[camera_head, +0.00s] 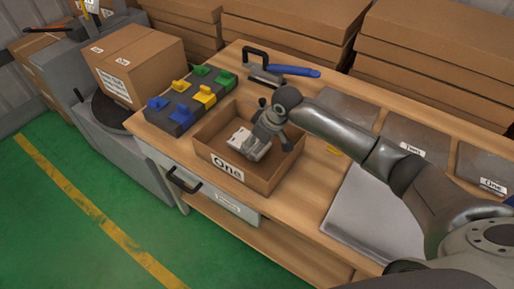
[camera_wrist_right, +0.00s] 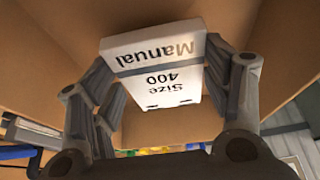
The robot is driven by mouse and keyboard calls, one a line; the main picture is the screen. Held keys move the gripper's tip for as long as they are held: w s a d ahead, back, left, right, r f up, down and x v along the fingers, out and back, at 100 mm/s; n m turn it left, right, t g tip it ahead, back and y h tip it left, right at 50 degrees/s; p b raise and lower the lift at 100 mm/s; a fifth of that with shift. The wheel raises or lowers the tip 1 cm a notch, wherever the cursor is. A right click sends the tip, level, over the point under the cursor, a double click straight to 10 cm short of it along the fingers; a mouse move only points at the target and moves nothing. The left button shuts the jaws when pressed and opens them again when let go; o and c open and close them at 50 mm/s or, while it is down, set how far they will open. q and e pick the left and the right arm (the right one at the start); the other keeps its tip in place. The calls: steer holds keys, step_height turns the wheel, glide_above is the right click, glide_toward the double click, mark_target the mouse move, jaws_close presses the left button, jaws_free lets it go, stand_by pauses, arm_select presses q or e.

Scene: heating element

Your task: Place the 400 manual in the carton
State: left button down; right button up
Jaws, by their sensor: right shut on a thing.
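The 400 manual (camera_wrist_right: 155,66) is a white booklet printed "Manual Size 400", upside down in the right wrist view. It also shows in the head view (camera_head: 240,137), inside the carton. The carton (camera_head: 238,176) is an open brown box labelled "One" on the wooden workbench. My right gripper (camera_head: 254,146) reaches down into the carton and is shut on the manual; its fingers (camera_wrist_right: 160,85) flank the manual in the wrist view. Whether the manual touches the carton floor cannot be told. My left gripper is not in view.
A dark block with blue, yellow and green clips (camera_head: 190,100) stands left of the carton. A blue-handled tool (camera_head: 290,71) lies behind it. A closed box (camera_head: 140,65) sits on a round plate at left. A grey sheet (camera_head: 375,215) lies to the right.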

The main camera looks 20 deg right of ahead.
step_height(320, 180, down, 2)
steer(key=shift+f, duration=0.4)
steer(key=shift+f, duration=0.15)
steer(key=o, duration=1.1)
steer(key=shift+o, duration=0.2)
steer(key=v, duration=1.2)
steer(key=shift+r, duration=0.2)
